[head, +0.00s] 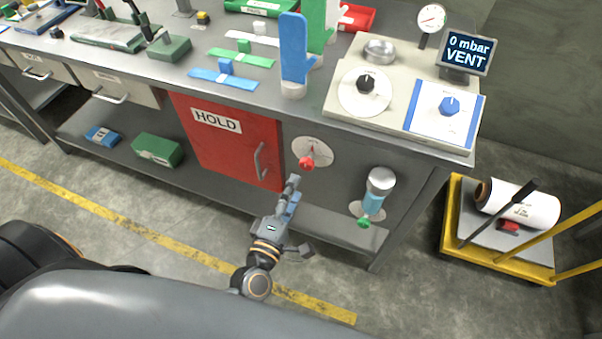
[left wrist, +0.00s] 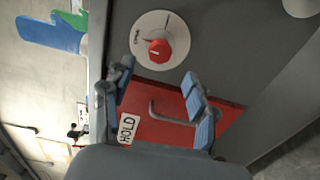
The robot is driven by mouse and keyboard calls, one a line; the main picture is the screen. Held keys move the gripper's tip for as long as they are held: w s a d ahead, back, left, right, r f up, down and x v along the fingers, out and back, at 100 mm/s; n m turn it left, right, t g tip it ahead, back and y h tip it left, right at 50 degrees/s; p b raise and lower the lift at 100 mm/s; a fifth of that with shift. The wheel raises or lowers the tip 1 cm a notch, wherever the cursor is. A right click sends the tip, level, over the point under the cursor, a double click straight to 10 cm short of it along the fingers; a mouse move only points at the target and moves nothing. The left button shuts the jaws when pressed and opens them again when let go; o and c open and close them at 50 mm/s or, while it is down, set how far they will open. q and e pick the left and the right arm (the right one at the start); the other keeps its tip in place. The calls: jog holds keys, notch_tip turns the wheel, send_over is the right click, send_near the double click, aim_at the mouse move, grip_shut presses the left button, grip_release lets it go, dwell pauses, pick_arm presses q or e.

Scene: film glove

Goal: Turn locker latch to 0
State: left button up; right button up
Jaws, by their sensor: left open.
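The locker latch is a red knob (head: 307,162) on a round white dial plate (head: 318,147), on the bench front right of the red HOLD door (head: 215,135). In the left wrist view the red knob (left wrist: 158,50) sits on its dial (left wrist: 172,28), beyond the fingertips; the dial markings are too small to read surely. My left gripper (head: 292,192) is open and empty, in front of and below the knob, apart from it. In the left wrist view its two blue-padded fingers (left wrist: 158,72) are spread wide. My right gripper is not in view.
The door's handle (head: 260,160) stands out left of the knob. A blue cylinder fitting with a green knob (head: 364,222) is to the right. A control panel (head: 400,95) and glove forms (head: 294,60) stand above on the bench. A yellow cart (head: 500,265) is at the right.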

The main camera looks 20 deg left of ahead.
pick_arm(q)
jog(key=shift+s, duration=1.6)
